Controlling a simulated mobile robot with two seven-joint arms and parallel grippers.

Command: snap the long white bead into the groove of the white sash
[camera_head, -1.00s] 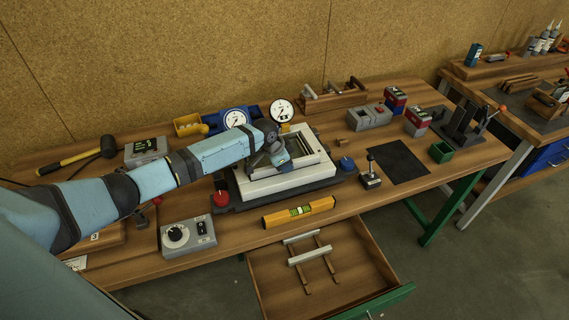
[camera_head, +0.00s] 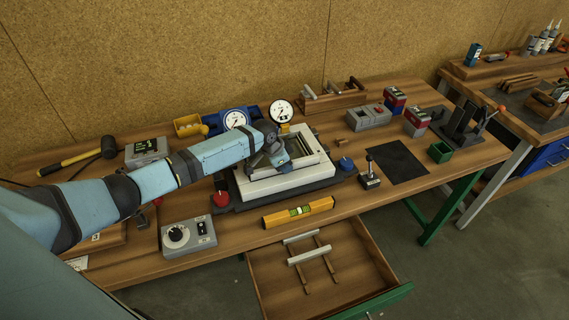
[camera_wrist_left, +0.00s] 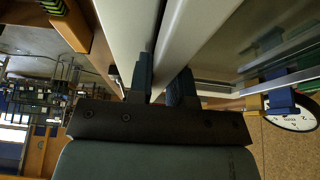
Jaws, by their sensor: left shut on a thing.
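The white sash (camera_head: 290,184) lies flat on a dark fixture on the bench, in the middle of the head view. My left gripper (camera_head: 281,166) is over its left part, pointing down. In the left wrist view, the two fingers of this gripper (camera_wrist_left: 164,86) are shut on a long white bar, which I take to be the bead (camera_wrist_left: 190,32). A white rail of the sash (camera_wrist_left: 127,28) runs close beside it. The arm hides the bead in the head view, so I cannot tell whether it sits in the groove. My right gripper is out of view.
An open drawer (camera_head: 268,279) below the bench front holds two light bars (camera_head: 309,256). A yellow spirit level (camera_head: 298,212) lies before the fixture. Red (camera_head: 221,199) and blue (camera_head: 346,164) knobs flank the sash. A dial gauge (camera_head: 281,111) stands behind. The dark mat (camera_head: 398,161) is clear.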

